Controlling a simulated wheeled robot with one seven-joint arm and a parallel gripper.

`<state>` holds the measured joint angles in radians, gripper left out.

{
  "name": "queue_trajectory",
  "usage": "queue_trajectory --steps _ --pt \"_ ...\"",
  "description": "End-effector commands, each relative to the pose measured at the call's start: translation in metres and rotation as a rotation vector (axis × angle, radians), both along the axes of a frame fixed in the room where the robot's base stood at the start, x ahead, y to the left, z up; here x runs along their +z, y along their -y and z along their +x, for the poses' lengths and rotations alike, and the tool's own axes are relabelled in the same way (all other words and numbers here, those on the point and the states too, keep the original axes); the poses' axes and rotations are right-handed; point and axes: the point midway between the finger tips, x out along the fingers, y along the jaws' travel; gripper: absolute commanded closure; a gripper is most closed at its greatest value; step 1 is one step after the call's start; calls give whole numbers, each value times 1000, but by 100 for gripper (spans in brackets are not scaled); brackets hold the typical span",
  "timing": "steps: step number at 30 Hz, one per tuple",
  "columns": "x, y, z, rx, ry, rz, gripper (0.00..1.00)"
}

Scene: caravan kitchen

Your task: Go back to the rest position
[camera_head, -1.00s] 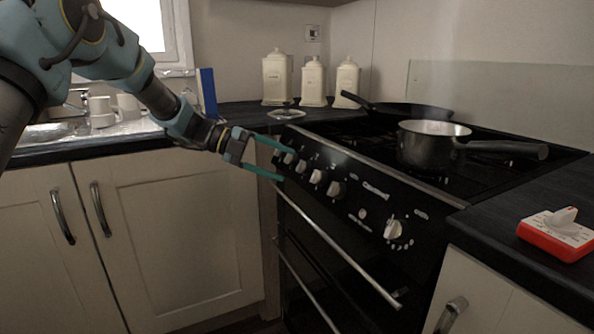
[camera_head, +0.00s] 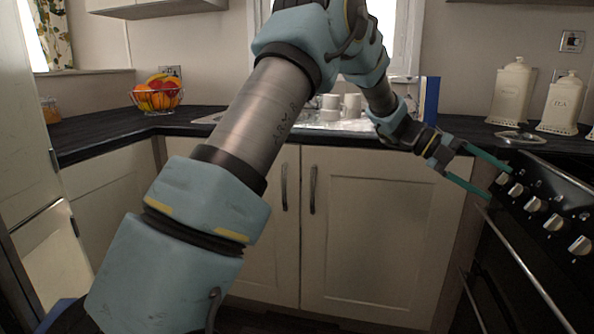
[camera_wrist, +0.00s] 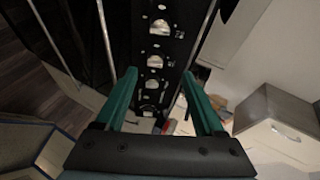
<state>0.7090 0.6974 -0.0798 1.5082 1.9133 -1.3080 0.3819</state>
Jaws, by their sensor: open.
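My gripper (camera_head: 490,176) is open and empty, its two green fingers spread apart. In the head view it is at the right, in front of the left end of the black stove (camera_head: 548,205) and close to its knobs. In the wrist view my gripper (camera_wrist: 162,92) has the stove's knob panel (camera_wrist: 158,45) beyond and between its fingers. Whether a finger touches a knob cannot be told. My arm crosses the middle of the head view.
White cupboards (camera_head: 375,230) run below the dark counter (camera_head: 110,127). A fruit basket (camera_head: 157,95), white mugs (camera_head: 340,104), a blue upright object (camera_head: 430,100) and cream canisters (camera_head: 512,90) stand on the counter. An oven handle (camera_head: 525,268) sticks out at the right.

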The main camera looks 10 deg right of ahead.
Motion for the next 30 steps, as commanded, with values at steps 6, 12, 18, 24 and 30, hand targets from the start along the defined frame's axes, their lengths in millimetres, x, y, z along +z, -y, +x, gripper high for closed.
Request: queue_trajectory --steps 6,12,18,24,30 --pt "27 -37 117 653 -138 8 29" --pt "18 -142 214 1288 -349 84 29" --pt "-15 -280 245 1833 -605 204 29" --pt "-61 -411 203 2301 -930 368 29" --pt "-97 -493 121 2627 -1283 546 29"
